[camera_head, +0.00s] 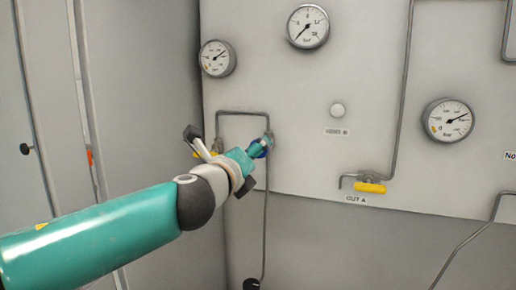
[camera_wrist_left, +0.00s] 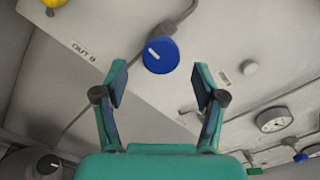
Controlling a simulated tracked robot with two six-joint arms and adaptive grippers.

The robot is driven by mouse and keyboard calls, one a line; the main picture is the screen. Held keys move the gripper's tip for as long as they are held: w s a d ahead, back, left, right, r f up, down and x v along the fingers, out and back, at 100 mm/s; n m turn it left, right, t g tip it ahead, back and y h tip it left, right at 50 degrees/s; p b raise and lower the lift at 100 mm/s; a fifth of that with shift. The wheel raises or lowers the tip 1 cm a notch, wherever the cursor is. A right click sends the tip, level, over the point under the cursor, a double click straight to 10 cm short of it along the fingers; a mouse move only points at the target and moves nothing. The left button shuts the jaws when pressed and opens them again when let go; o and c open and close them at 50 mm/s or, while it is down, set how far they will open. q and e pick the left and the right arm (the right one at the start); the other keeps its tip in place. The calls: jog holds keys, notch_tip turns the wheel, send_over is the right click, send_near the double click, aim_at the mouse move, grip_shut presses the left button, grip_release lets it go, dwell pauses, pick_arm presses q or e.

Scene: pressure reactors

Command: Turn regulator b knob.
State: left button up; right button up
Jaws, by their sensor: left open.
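A round blue knob (camera_wrist_left: 161,55) with a short white line on its face is on the panel, at the end of a grey pipe. It lies just beyond and roughly between my left fingertips in the left wrist view. In the head view the blue knob (camera_head: 259,149) is mostly hidden by my left gripper (camera_head: 246,166). My left gripper (camera_wrist_left: 160,80) is open and empty, with its two fingers spread to either side below the knob. I cannot tell the exact gap in depth. My right gripper is not in view.
An "OUT B" label (camera_wrist_left: 84,49) is left of the knob. Thin pipes (camera_head: 266,215) run near it. Several gauges (camera_head: 308,26) and a yellow valve handle (camera_head: 370,188) marked OUT A are on the panel. A cabinet wall (camera_head: 140,90) stands at left.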

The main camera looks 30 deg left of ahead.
aim_at(259, 158)
pick_arm(q)
jog(key=shift+p+x, duration=0.3)
jog(key=shift+x, duration=2.05)
jog(key=shift+d, duration=0.1)
jog(key=c, duration=1)
jog(key=shift+a, duration=0.25)
jog(key=shift+c, duration=0.7)
jog(key=shift+d, duration=0.2)
jog(key=shift+f, duration=0.1)
